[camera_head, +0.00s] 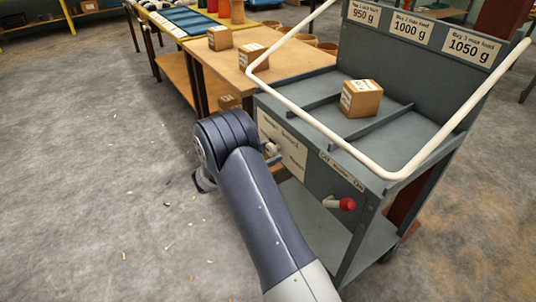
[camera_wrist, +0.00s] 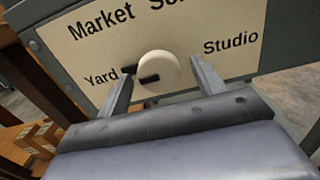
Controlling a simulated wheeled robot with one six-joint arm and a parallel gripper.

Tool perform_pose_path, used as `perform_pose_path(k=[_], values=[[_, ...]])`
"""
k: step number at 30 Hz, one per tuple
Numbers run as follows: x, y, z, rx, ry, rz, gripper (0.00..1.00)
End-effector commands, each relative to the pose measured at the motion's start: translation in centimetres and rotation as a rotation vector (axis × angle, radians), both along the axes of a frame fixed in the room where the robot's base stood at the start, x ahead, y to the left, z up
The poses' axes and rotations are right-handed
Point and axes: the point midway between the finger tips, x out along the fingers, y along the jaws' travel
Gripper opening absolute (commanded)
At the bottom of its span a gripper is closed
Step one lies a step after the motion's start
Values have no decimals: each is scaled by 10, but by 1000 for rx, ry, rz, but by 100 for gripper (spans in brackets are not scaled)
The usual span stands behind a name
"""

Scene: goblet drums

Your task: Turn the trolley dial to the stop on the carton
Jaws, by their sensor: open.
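The trolley dial (camera_wrist: 168,66) is a round cream knob on a cream plate (camera_wrist: 215,22) on the trolley's side. The plate reads "Market", "Yard", "Studio" and a partly cut-off word starting with "S". Black marks on and beside the knob lie on its left side, towards "Yard". My gripper (camera_wrist: 161,70) is open, one finger on each side of the knob; I cannot tell whether they touch it. In the head view the dial (camera_head: 272,148) shows just past my arm, which hides the gripper. A brown carton (camera_head: 361,98) sits in the trolley's tray; its label is too small to read.
The grey trolley (camera_head: 440,112) has a white rail (camera_head: 448,132), weight signs at the back and a red-tipped lever (camera_head: 346,204) below an Off/On label. More cartons (camera_head: 220,38) stand on the wooden table (camera_head: 285,62). The floor at left is mostly clear.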

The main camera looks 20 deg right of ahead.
Motion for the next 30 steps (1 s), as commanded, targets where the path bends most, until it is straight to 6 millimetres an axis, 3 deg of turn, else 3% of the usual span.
perform_pose_path(k=[11,27,30], values=[[1,-6,0,-1,1,1,64],[1,-5,0,0,1,1,21],[1,-5,0,0,-2,1,21]])
